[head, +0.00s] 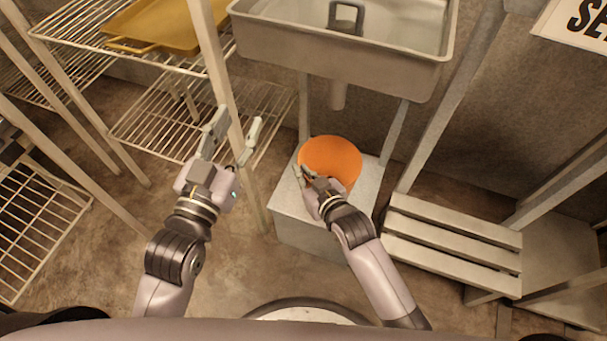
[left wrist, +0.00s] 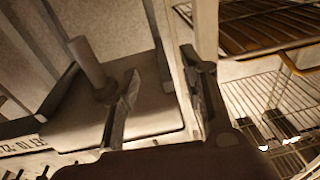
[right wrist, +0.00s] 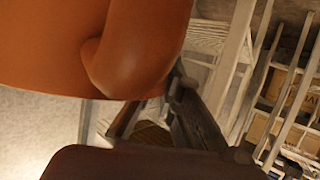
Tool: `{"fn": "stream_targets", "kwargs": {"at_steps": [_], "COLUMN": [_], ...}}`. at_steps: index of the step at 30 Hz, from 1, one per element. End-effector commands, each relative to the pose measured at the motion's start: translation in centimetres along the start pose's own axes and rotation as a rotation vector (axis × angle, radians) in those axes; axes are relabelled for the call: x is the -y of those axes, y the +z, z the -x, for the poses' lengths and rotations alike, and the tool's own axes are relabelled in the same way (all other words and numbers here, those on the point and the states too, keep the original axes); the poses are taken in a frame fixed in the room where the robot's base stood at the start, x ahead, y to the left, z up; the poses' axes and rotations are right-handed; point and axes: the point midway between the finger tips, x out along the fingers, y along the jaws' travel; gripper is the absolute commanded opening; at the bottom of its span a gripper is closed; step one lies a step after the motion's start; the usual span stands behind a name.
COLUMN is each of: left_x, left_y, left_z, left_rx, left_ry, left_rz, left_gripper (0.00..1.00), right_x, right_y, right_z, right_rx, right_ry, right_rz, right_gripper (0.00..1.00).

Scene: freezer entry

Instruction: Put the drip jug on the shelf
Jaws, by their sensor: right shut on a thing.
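The drip jug (head: 333,158) is orange and stands on a pale box-like stand under the sink's drain pipe. My right gripper (head: 312,177) is at the jug's near left side, shut on it. In the right wrist view the orange jug (right wrist: 60,45) fills the upper left, and its rounded handle part (right wrist: 135,50) lies by the fingers. My left gripper (head: 232,135) is open and empty, in front of the wire rack's post. The wire shelf (head: 150,125) is the lower level of the rack at the left. The jug's inside cannot be made out.
A metal sink (head: 340,55) hangs above the jug, with its drain pipe (head: 338,95) just over it. A yellow tray (head: 165,25) lies on the upper rack level. A slatted bench (head: 450,245) is at the right. Another wire rack (head: 35,225) stands far left.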

Motion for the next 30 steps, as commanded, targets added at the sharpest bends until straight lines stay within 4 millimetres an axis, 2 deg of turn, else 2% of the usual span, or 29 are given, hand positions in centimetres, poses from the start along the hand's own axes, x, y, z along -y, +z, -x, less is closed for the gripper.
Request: {"fn": "stream_targets", "kwargs": {"at_steps": [6, 7, 15, 26, 30], "left_x": [0.0, 0.0, 0.0, 0.0, 0.2], "left_y": [-0.2, -0.2, -0.2, -0.2, 1.5], "left_z": [0.0, 0.0, 0.0, 0.0, 0.3], "left_rx": [-0.009, -0.008, -0.007, -0.003, 0.093], "left_ry": [0.000, 0.000, 0.000, 0.000, -0.005], "left_rz": [0.000, 0.000, 0.000, 0.000, -0.001], "left_gripper": [0.40, 0.40, 0.40, 0.40, 0.40], "right_x": [0.0, 0.0, 0.0, 0.0, 0.0], "right_y": [0.2, 0.4, 0.3, 0.2, 0.1], "right_z": [0.0, 0.0, 0.0, 0.2, 1.2], "right_rx": [0.005, 0.007, 0.006, 0.004, 0.005], "right_ry": [0.000, -0.001, 0.000, 0.000, 0.000], "right_rz": [-0.003, -0.004, -0.003, -0.002, -0.003], "right_gripper": [0.00, 0.07, 0.25, 0.26, 0.26]}}
